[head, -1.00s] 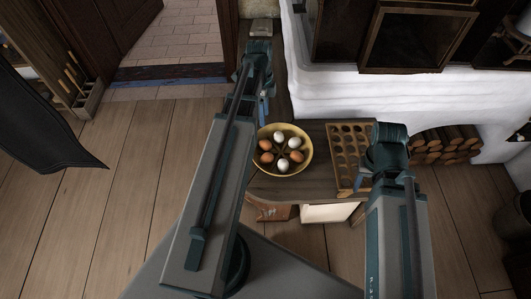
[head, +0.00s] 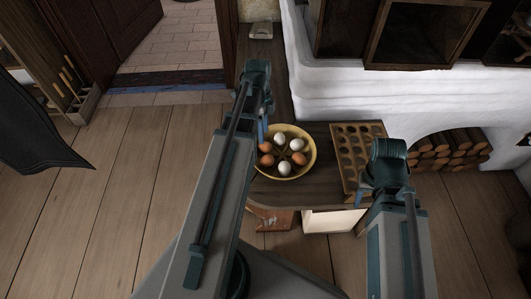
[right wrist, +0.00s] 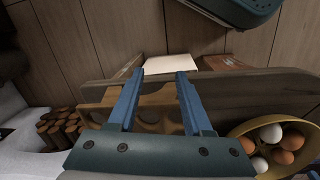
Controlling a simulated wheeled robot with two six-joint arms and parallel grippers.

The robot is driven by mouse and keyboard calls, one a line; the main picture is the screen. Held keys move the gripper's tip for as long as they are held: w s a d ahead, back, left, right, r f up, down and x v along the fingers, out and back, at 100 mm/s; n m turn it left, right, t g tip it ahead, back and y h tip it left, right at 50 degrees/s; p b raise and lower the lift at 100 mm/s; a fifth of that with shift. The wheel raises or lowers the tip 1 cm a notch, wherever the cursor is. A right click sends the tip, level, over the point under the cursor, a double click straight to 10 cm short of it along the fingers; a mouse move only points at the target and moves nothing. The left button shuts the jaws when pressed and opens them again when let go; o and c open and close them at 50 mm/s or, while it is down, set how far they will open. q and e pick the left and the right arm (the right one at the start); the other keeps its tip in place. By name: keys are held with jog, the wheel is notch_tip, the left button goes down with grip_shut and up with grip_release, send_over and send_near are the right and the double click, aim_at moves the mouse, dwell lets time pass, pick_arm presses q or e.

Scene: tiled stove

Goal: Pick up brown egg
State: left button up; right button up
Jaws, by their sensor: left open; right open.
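A yellow bowl (head: 312,160) on the dark wooden counter holds several eggs, brown and white. Brown eggs sit at the right (head: 299,158), lower left (head: 267,160) and left (head: 265,147) of the bowl; the left one is partly hidden by my arm. My left gripper (head: 263,130) is at the bowl's left rim, mostly hidden behind its own arm. My right gripper (head: 364,188) is by the front of the egg tray. In the right wrist view my right gripper (right wrist: 158,76) is open and empty, with the bowl (right wrist: 238,130) and brown eggs (right wrist: 292,140) to the right.
A wooden egg tray (head: 350,132) with empty round hollows lies right of the bowl. The counter (head: 285,190) has bare room in front of the bowl. A white stove wall (head: 340,95) rises behind. Firewood (head: 450,148) fills a niche at the right.

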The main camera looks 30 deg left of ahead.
aim_at(265, 147)
pick_arm(q)
jog(key=shift+f, duration=0.4)
jog(key=f+b, duration=0.5)
jog(key=shift+s+d+f, duration=0.1)
jog(key=shift+s+d, duration=0.1)
jog(key=shift+d, duration=0.15)
jog(key=c, duration=0.5)
